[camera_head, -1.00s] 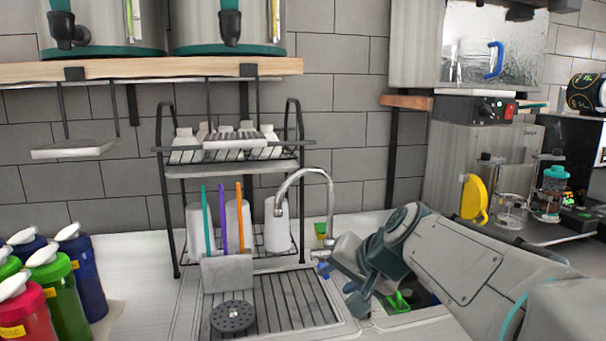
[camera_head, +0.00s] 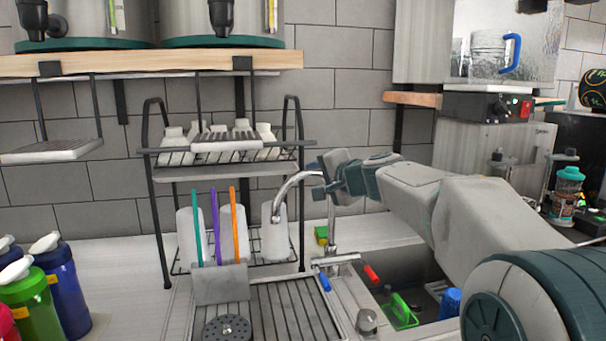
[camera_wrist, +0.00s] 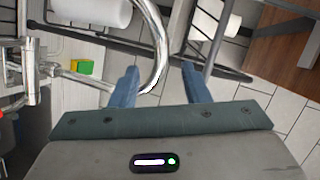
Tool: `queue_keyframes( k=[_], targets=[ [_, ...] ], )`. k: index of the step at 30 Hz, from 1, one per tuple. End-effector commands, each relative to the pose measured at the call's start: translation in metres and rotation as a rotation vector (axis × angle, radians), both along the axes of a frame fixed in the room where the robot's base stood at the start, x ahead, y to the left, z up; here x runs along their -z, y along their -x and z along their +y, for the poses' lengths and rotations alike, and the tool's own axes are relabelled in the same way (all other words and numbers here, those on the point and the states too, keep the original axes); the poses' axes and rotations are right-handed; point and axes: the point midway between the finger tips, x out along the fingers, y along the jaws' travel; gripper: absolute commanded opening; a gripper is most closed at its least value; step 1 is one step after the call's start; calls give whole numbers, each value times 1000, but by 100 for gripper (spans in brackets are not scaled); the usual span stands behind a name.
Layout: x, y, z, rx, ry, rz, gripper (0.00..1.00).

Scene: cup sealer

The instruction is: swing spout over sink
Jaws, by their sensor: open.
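The chrome spout (camera_head: 291,182) arches up from the faucet and curves to the left, its outlet end by the drying rack and a white cup, left of the sink. The sink (camera_head: 432,301) is at the lower right, partly hidden by my arm. My gripper (camera_head: 318,180) is at the top of the spout's arch, at its right side. In the wrist view the spout (camera_wrist: 160,38) curves down between the two blue fingers of my gripper (camera_wrist: 160,85), nearer the left finger. The fingers are apart, and I cannot tell whether either touches the spout.
A black rack (camera_head: 158,220) with white cups stands left of the spout. The faucet base has a red handle (camera_head: 371,273) and a blue handle (camera_head: 324,281). A green brush (camera_head: 402,312) and a blue cup (camera_head: 450,302) are at the sink. A wooden shelf (camera_head: 150,62) hangs above.

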Motion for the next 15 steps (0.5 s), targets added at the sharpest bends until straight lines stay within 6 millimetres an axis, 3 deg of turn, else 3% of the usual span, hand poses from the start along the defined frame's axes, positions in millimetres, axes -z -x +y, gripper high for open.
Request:
queue_keyframes(
  k=[6, 15],
  targets=[
    [9, -34, 19, -3, 0, 2, 42],
    [17, -58, 33, 0, 1, 0, 42]
  ],
)
